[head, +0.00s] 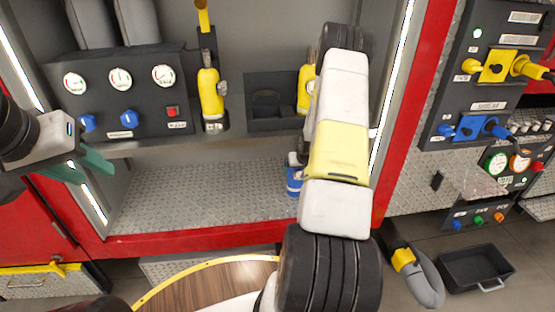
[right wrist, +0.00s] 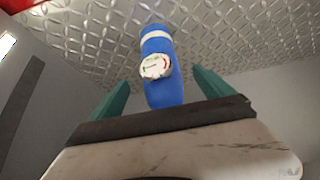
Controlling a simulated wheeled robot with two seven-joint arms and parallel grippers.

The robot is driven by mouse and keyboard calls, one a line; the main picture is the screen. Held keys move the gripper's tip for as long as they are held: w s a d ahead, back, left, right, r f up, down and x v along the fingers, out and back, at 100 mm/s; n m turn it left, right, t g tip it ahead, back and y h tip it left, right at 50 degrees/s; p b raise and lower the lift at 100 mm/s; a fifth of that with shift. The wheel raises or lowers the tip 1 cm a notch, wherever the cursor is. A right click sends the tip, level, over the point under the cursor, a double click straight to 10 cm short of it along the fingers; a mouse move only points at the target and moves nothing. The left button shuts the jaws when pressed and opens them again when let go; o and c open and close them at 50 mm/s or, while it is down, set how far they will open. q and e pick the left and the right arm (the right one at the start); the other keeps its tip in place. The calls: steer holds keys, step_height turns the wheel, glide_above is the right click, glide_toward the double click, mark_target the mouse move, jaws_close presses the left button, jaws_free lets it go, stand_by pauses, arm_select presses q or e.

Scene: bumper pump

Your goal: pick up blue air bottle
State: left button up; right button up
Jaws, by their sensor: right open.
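The blue air bottle (head: 294,180) stands on the metal tread-plate floor of the compartment, mostly hidden behind my right arm in the head view. In the right wrist view the blue air bottle (right wrist: 160,80), with a white band and a round white gauge, lies between the two green fingers of my right gripper (right wrist: 157,97). The fingers are apart, one on each side, with a visible gap to the bottle. In the head view my right gripper is hidden by its own arm. My left gripper (head: 92,165) is at the left edge of the compartment, its green fingers pointing right; their gap is unclear.
Two yellow bottles (head: 210,93) (head: 305,90) hang on the back wall beside a dark empty holder (head: 272,100). A gauge panel (head: 125,95) is at the left. A red frame (head: 200,240) edges the compartment. The tread-plate floor (head: 200,195) left of the blue bottle is clear.

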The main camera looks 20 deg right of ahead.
steer(key=x, duration=0.8)
steer(key=shift+w+f, duration=0.1)
steer(key=shift+f, duration=0.15)
jaws_close()
steer(key=shift+w+d+r, duration=0.1)
steer(key=shift+r, duration=0.05)
